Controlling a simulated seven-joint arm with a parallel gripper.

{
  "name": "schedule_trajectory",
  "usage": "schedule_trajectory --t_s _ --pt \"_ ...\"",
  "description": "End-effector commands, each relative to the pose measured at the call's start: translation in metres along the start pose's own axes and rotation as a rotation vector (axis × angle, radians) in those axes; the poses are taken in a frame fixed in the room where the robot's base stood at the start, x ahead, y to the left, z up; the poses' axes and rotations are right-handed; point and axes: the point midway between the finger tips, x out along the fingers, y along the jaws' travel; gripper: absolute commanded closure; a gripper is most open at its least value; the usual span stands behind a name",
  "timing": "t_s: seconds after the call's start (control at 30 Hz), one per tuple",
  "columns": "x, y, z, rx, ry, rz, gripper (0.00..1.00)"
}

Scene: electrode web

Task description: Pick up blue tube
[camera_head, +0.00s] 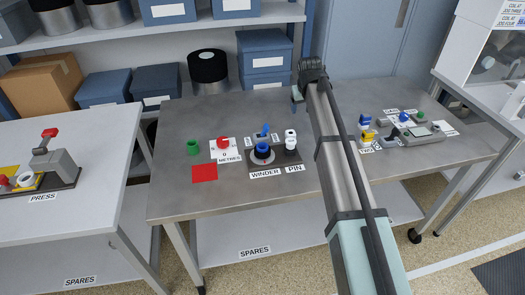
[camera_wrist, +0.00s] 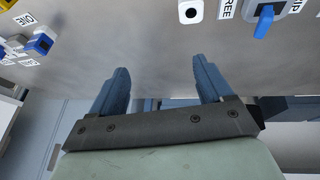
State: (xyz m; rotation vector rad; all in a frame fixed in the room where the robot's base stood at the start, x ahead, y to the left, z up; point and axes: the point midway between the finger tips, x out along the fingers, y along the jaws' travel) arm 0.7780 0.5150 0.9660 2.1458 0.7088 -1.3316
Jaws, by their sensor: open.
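A short blue tube (camera_head: 263,149) stands upright on the round dark base of the winder (camera_head: 261,158), near the middle of the table in the head view. I cannot make it out in the wrist view. A blue lever (camera_head: 263,130) sits just behind it, and this lever also shows at the top right of the wrist view (camera_wrist: 265,20). My gripper (camera_head: 298,94) is above the back of the table, behind and right of the blue tube and apart from it. In the wrist view my gripper (camera_wrist: 160,66) has its two blue fingers wide apart with nothing between them.
A white tube (camera_head: 291,139) stands on the pin close right of the winder. A green tube (camera_head: 194,147), a red piece on the meter (camera_head: 223,143) and a red square (camera_head: 205,173) lie left. A blue-and-yellow fixture (camera_head: 366,130) is right of my arm. The table's front left is clear.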

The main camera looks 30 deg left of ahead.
Motion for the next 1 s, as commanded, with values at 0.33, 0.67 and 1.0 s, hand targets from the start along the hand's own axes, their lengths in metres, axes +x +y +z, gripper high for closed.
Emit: schedule_trajectory --t_s 0.33,0.67,1.0 --pt "-0.076 -0.148 0.044 -0.236 -0.321 -0.182 0.21" --pt "-0.072 -0.170 0.063 -0.278 -0.379 -0.210 0.21" --pt "-0.023 -0.177 0.083 -0.276 -0.377 -0.209 0.21"
